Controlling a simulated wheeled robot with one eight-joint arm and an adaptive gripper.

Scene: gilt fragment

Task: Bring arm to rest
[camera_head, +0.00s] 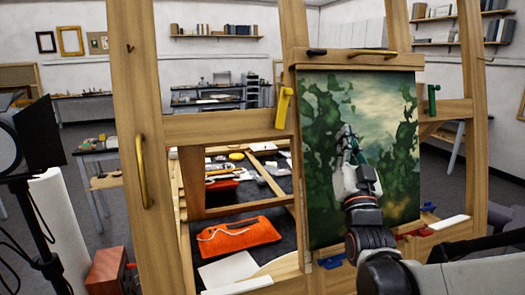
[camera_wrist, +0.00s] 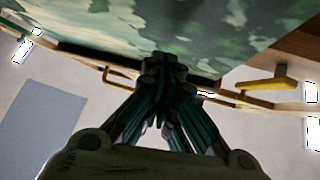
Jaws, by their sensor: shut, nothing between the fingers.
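My gripper (camera_head: 347,137) is raised in front of the green landscape painting (camera_head: 400,105), which stands on a wooden easel frame. In the wrist view my gripper (camera_wrist: 160,62) has its dark fingers together, with nothing seen between them. Its tips overlap the painting (camera_wrist: 200,22) in both views; I cannot tell whether they touch it. My arm reaches up from the lower right, in front of the painting's lower part.
Wooden posts (camera_head: 135,150) stand left of the painting. A yellow clamp (camera_head: 283,105) and a green clamp (camera_head: 433,100) flank it. Behind, an orange pouch (camera_head: 235,236) lies on a dark table. A black studio lamp (camera_head: 35,135) stands at the far left.

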